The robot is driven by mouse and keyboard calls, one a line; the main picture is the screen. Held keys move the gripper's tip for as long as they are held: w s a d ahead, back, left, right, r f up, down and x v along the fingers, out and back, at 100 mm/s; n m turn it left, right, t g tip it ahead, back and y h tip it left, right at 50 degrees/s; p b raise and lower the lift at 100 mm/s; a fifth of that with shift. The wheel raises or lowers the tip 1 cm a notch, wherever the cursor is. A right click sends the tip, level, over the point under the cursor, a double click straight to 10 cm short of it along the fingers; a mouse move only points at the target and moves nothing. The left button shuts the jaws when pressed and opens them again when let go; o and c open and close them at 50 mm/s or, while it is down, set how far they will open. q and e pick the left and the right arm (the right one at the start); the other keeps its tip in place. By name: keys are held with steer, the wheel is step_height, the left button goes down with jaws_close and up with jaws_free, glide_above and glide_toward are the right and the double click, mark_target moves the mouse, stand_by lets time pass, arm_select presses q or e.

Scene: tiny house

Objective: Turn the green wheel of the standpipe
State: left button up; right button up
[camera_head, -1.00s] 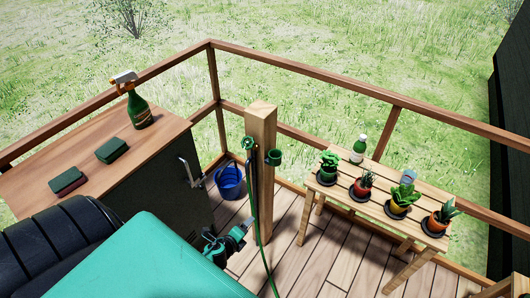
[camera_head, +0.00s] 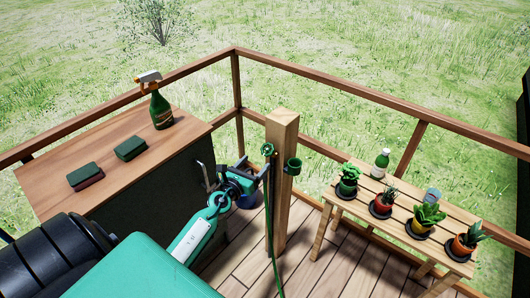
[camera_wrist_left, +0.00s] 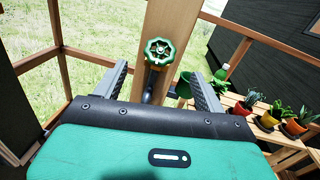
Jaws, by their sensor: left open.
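The green wheel (camera_head: 268,149) is a small spoked handwheel on the standpipe, high on the side of a wooden post (camera_head: 283,128). A green hose (camera_head: 269,225) hangs below it. My left gripper (camera_head: 257,171) is open and empty, just below and left of the wheel in the head view. In the left wrist view the wheel (camera_wrist_left: 159,51) faces me, centred ahead of the gap between the two open fingers (camera_wrist_left: 160,73). The fingers do not appear to touch it. My right gripper is not in view.
A green cup-like holder (camera_head: 292,166) is fixed on the post right of the wheel. A slatted bench (camera_head: 340,203) with potted plants and a bottle stands to the right. A cabinet (camera_head: 60,205) with a spray bottle (camera_head: 160,109) stands left.

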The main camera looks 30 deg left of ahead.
mark_target(266, 152)
arm_select(q)
steer(key=w, duration=0.6)
steer(key=shift+w+a, duration=0.15)
steer(key=shift+w, duration=0.7)
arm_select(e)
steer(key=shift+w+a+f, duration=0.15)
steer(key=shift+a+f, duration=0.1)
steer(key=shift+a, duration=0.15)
arm_select(q)
steer(key=shift+c, duration=0.2)
